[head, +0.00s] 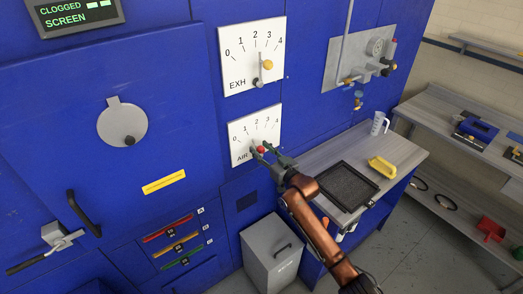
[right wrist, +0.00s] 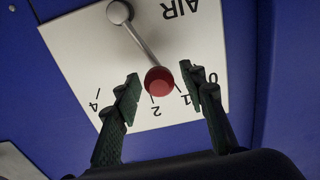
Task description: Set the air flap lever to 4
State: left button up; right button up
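The white AIR panel (head: 240,129) carries a 0 to 4 scale and a grey lever with a red knob (head: 261,150). In the right wrist view the panel appears upside down. There the lever (right wrist: 138,40) runs from its round pivot to the red knob (right wrist: 158,80), pointing between 1 and 2. My right gripper (head: 264,149) is at the knob, its dark green fingers (right wrist: 162,92) open on either side of it. Gaps show between knob and fingers. The 3 mark is hidden behind a finger. My left gripper is not in view.
Above is the EXH panel (head: 235,75) with a yellow-knobbed lever (head: 268,65). A grey bin (head: 272,260) stands below.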

grip_shut()
jog(key=shift+w+d, duration=0.1)
jog(key=shift+d, duration=0.05)
dwell(0.5)
jog(key=shift+w+d+r+m+p, duration=0.3)
jog(key=shift+d+m, duration=0.15)
jog(key=shift+m, duration=0.45)
jog(key=w+d+f+m+b, duration=0.2)
jog(key=w+d+m, duration=0.2)
jog(key=m, duration=0.6)
jog(key=shift+w+d+f, duration=0.15)
jog(key=shift+w+d, duration=0.05)
jog(key=shift+d, duration=0.8)
